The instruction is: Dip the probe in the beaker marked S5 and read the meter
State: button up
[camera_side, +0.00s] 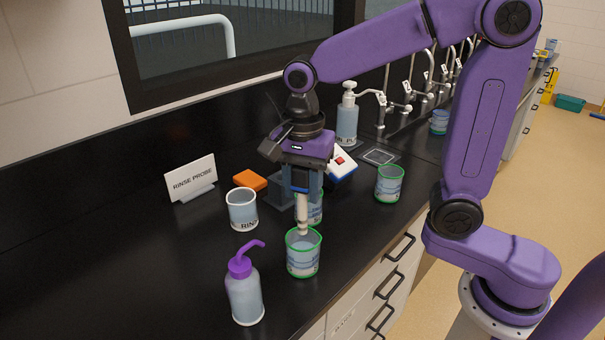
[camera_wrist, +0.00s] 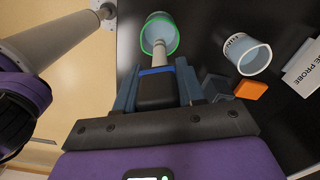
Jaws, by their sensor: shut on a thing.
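My gripper (camera_side: 301,188) is shut on the probe (camera_side: 302,212), a pale rod with a dark, blue-banded upper body. The probe (camera_wrist: 158,58) points down at a green-rimmed beaker (camera_side: 303,258) of bluish liquid, also in the wrist view (camera_wrist: 160,20). Its tip is at the mouth; I cannot tell whether it touches liquid. I cannot read which is S5. The meter (camera_side: 342,165), white and blue with a red button, is partly hidden behind my gripper; its reading is not visible.
A white-rimmed rinse beaker (camera_side: 242,212), a purple-capped wash bottle (camera_side: 245,290), an orange block (camera_side: 250,180), a dark holder (camera_wrist: 215,86) and a "RINSE PROBE" sign (camera_side: 191,178) stand nearby. A pump bottle (camera_side: 347,118) and taps are behind. The black counter's front left is clear.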

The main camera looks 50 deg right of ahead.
aim_at(303, 223)
jog(key=shift+f, duration=0.45)
dwell(0.6)
jog(key=shift+f, duration=0.6)
jog(key=shift+f, duration=3.5)
dwell(2.8)
